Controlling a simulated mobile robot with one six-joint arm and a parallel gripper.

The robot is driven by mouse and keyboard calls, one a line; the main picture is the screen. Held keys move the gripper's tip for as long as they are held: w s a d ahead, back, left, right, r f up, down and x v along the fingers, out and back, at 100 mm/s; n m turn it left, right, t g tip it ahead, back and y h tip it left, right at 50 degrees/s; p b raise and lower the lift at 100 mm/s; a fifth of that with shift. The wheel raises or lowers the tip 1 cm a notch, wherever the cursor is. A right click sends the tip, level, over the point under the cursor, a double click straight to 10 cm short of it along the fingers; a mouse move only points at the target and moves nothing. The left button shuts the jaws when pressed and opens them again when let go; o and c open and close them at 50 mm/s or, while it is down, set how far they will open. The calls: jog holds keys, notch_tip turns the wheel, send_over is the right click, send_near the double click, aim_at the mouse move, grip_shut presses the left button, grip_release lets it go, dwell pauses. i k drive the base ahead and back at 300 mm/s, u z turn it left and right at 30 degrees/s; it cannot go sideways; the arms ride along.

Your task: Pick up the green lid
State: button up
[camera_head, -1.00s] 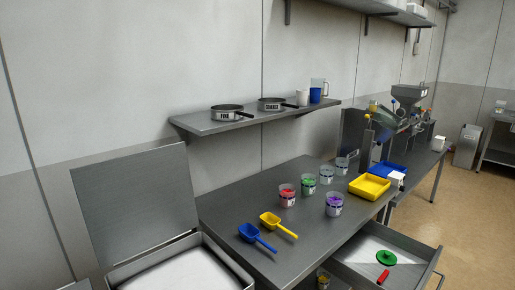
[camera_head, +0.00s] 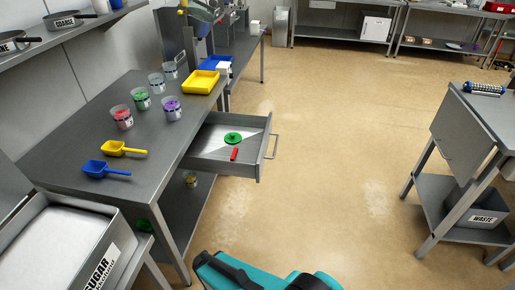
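A green round lid (camera_head: 233,138) with a small raised knob lies in the open drawer (camera_head: 213,165) under the steel table. A short red object (camera_head: 234,154) lies beside it in the drawer, apart from it and nearer the front. Nothing covers the lid. My gripper is not in view.
The table (camera_head: 90,190) holds a yellow scoop (camera_head: 122,149), a blue scoop (camera_head: 103,169), several labelled cups and a yellow tray (camera_head: 201,82). A sugar bin (camera_head: 60,243) stands at lower left. A waste-bin cart (camera_head: 470,150) stands at right. The floor (camera_head: 330,140) between is clear.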

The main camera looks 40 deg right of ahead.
aim_at(232, 137)
jog(key=u, duration=0.6)
jog(key=k, duration=1.2)
jog(key=z, duration=1.5)
jog(key=i, duration=0.7)
jog(key=u, duration=0.25)
